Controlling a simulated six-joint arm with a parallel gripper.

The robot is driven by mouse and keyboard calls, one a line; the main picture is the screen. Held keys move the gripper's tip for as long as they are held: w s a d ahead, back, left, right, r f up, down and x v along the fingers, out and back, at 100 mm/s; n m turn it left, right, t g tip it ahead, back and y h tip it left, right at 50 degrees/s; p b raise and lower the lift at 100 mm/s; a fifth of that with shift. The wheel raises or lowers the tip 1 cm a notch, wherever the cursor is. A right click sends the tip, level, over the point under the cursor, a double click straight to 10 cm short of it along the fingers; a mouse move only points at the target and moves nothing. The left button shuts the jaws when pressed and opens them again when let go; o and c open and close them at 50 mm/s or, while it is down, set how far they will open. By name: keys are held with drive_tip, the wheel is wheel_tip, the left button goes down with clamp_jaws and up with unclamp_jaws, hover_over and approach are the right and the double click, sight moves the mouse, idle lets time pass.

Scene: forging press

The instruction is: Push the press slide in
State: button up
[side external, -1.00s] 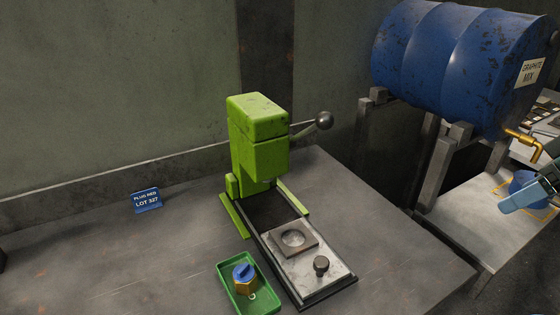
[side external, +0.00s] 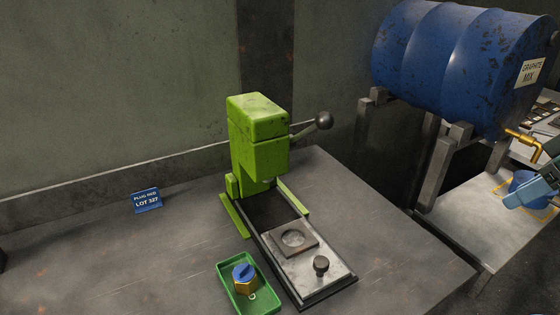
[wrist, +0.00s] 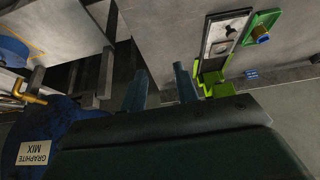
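The press slide (side external: 325,285) is a grey metal plate with a square die block (side external: 293,240) and a dark round knob (side external: 321,265). It sticks out toward the front of the green press (side external: 258,140), on a dark track. It also shows at the top of the wrist view (wrist: 220,44). The die's round recess looks empty.
A green tray (side external: 226,273) holding a brass plug with a blue top (side external: 244,278) stands just left of the slide. A blue drum (side external: 455,60) with a brass tap (side external: 525,139) is on a stand at right, above a blue pot (side external: 528,178). The bench left of the press is mostly clear.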

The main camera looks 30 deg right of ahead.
drive_tip(key=shift+w+a+n, duration=0.15)
drive_tip(key=shift+w+n, duration=0.05)
drive_tip(key=shift+n, duration=0.1)
drive_tip(key=c, duration=0.3)
drive_tip(key=shift+w+a+r+n, duration=0.1)
drive_tip(key=shift+w+a+n, duration=0.1)
drive_tip(key=shift+w+n, duration=0.1)
clamp_jaws()
drive_tip(key=w+a+f+n+g+y, duration=0.2)
drive_tip(key=w+a+n+g, duration=0.3)
drive_tip(key=w+a+n, duration=0.9)
drive_tip(key=a+f+n+g+h, duration=0.2)
drive_tip(key=a+f+n+g, duration=0.2)
drive_tip(key=a+f+n, duration=0.7)
drive_tip(key=f+n, duration=0.1)
drive_tip(key=n, duration=0.8)
drive_tip(key=shift+s+a+f+n, duration=0.15)
drive_tip(key=shift+s+a+n, duration=0.15)
